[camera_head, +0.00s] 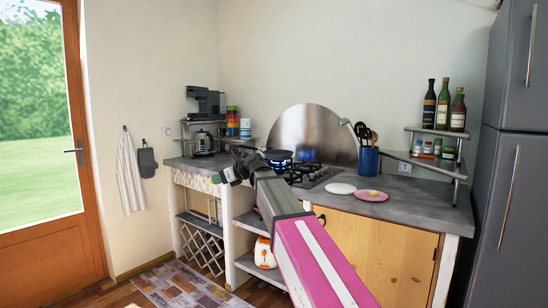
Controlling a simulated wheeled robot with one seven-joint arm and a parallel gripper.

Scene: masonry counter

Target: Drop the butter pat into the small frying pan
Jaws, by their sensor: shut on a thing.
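The small frying pan (278,154) is dark and sits at the left of the hob, with a blue glow under it. My arm reaches in from the lower right, and my gripper (240,165) is a dark shape over the counter just left of the pan. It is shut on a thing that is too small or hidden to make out. A pink plate (371,196) lies on the counter at the right with a small pale spot on it. I cannot tell whether that spot is the butter pat, and I see no butter elsewhere.
A coffee machine (204,101) and a kettle (203,142) stand at the left. Bottles (443,104) stand on the right shelf.

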